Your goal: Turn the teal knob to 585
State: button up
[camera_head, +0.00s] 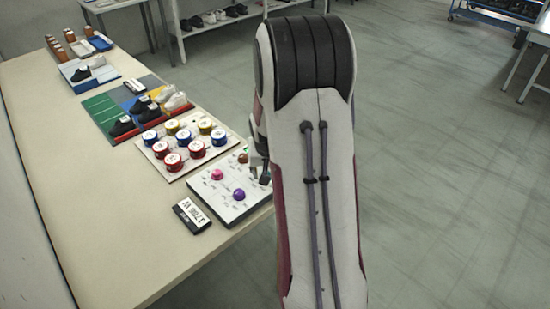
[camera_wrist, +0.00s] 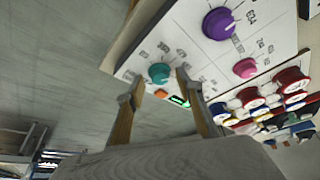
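The teal knob (camera_wrist: 159,73) sits near the edge of a white panel (camera_wrist: 205,68) in the wrist view, with printed numbers around it that are too small to read surely. My gripper (camera_wrist: 160,77) is open, its two fingers on either side of the knob in the picture, with gaps visible to both sides. I cannot tell whether the tips reach down to knob height. In the head view the panel (camera_head: 222,208) is at the table's right edge; my gripper (camera_head: 262,173) is partly hidden by my arm, and the teal knob does not show.
A board of red, blue and yellow spools (camera_head: 186,142) stands behind. The table's front is clear.

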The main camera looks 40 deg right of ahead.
jog(key=shift+s+d+n+t+y, duration=0.15)
jog(key=shift+n+y, duration=0.35)
jog(key=shift+n, duration=0.85)
jog(key=shift+w+d+n+t+y, duration=0.1)
jog(key=shift+n+t+y, duration=0.3)
jog(key=shift+n, duration=0.95)
jog(key=shift+n+y, duration=0.3)
jog(key=shift+n, duration=0.4)
jog(key=shift+d+r, duration=0.1)
jog(key=v, duration=0.7)
jog(key=shift+s+r, duration=0.2)
jog(key=shift+r, duration=0.1)
jog(key=shift+m, duration=0.4)
